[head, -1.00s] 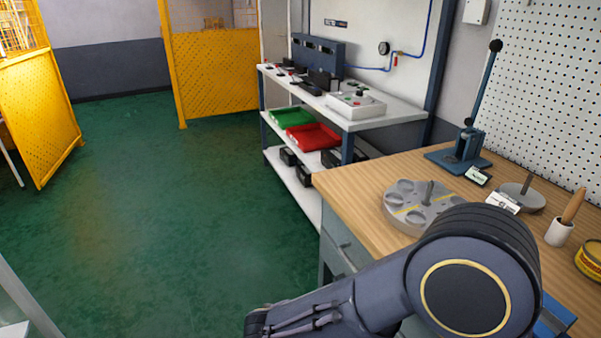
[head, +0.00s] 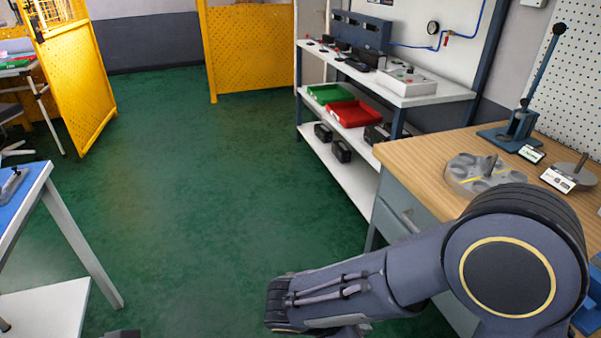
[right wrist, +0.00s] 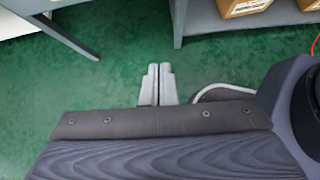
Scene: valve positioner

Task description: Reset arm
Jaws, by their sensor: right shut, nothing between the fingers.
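My right arm (head: 400,270) reaches in from the lower right of the head view, its large round joint in front of the wooden workbench's near side. In the right wrist view my right gripper (right wrist: 159,70) has its two grey fingers together, with nothing between them, over the green floor. I cannot make out those fingers clearly in the head view. My left gripper is not in view; a small dark piece at the bottom edge is too cut off to identify.
The wooden workbench (head: 425,150) at right carries a round grey fixture (head: 485,174) and a blue lever press (head: 510,135). A white shelf unit (head: 345,170) holds a green bin (head: 328,94) and a red bin (head: 352,113). A blue-topped table (head: 22,190) stands at left. Green floor between is clear.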

